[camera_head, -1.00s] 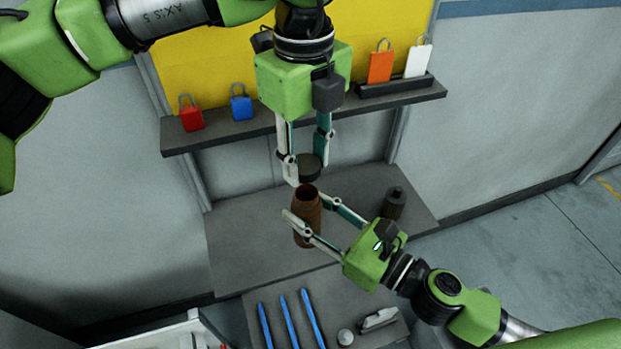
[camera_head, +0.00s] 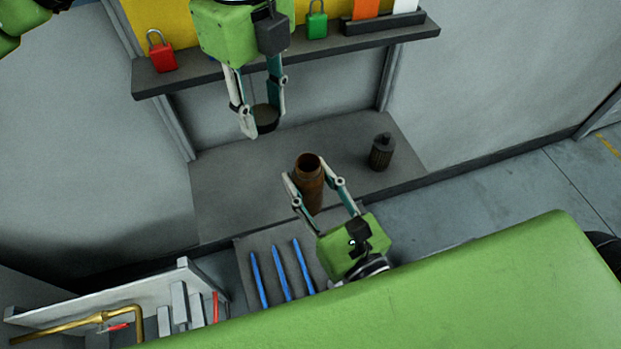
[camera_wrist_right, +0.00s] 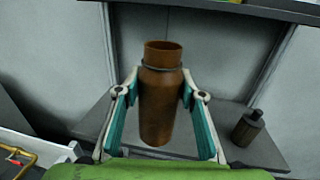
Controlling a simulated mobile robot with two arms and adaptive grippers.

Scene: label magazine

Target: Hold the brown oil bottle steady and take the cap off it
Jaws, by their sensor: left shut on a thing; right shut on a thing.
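The brown oil bottle (camera_head: 310,181) stands upright with its mouth open, between the fingers of my right gripper (camera_head: 319,190), which is shut on it. In the right wrist view the bottle (camera_wrist_right: 162,95) sits between both fingers (camera_wrist_right: 160,95), and its open neck faces up. The dark round cap (camera_head: 265,117) is held between the fingertips of my left gripper (camera_head: 260,118), up and to the left of the bottle and apart from it. The left gripper is shut on the cap. The right wrist view does not show the cap.
A dark bottle (camera_head: 382,152) stands on the grey shelf (camera_head: 235,185) at right. Red (camera_head: 162,52) and green (camera_head: 317,20) padlocks are on the upper shelf. Several blue strips (camera_head: 281,272) lie on a lower surface. A white rack (camera_head: 110,292) with a brass pipe (camera_head: 75,322) is at lower left.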

